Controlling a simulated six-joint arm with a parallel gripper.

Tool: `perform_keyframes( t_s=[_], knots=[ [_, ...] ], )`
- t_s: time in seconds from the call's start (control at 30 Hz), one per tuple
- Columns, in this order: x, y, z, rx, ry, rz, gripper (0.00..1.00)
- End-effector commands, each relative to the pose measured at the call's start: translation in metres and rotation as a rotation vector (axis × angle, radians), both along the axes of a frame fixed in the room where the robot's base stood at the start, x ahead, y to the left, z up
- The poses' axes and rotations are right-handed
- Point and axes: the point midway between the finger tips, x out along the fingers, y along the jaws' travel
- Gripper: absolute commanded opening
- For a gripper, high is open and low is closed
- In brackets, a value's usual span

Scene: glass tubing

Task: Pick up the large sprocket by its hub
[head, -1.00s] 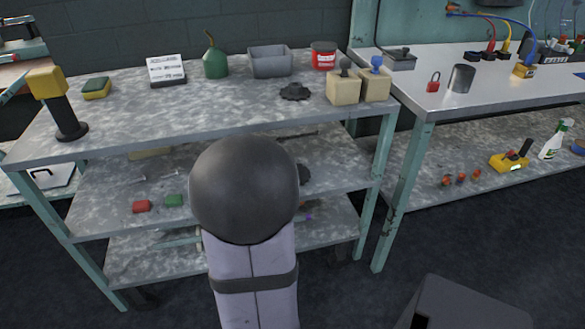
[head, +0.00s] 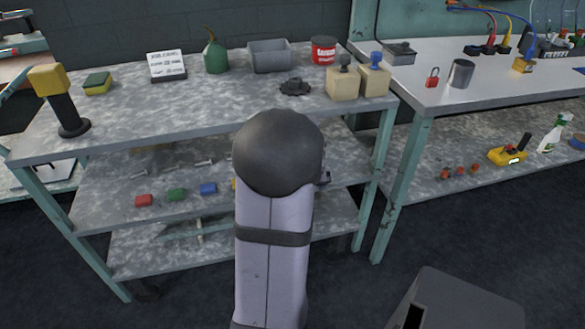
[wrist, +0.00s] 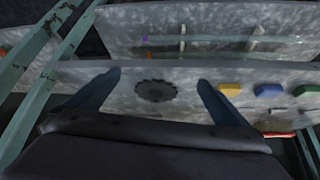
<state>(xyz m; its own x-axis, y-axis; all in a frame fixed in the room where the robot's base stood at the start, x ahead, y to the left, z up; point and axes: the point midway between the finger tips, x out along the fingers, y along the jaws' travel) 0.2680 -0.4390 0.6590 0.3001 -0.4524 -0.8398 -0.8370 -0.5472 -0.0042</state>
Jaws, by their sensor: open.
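A dark toothed sprocket (wrist: 156,91) lies flat on the middle shelf in the wrist view, with a round hub at its centre. My gripper (wrist: 159,79) is open, its two fingers on either side of the sprocket in the picture. The fingers look apart from it; the height between them is hard to judge. In the head view my arm hides this sprocket and most of the gripper. Another dark toothed piece (head: 295,88) lies on the top shelf; the frames do not clearly show which is larger.
Yellow (wrist: 229,89), blue (wrist: 268,89) and green (wrist: 305,91) blocks lie beside the sprocket, right in the wrist view. The top shelf (head: 190,110) overhangs, and shelf legs (head: 374,180) flank the space.

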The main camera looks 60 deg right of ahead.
Motion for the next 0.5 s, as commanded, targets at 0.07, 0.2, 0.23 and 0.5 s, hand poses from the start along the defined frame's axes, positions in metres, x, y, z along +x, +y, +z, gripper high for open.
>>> perform_keyframes(
  t_s=[0.07,0.2,0.23,0.5],
  knots=[
    [0.0,0.0,0.0,-0.002,0.005,0.01,1.0],
    [0.002,-0.002,0.0,0.0,0.006,0.012,1.0],
    [0.003,-0.003,0.001,0.0,0.006,0.012,1.0],
    [0.021,-0.03,0.003,0.0,0.007,0.012,1.0]
  ],
)
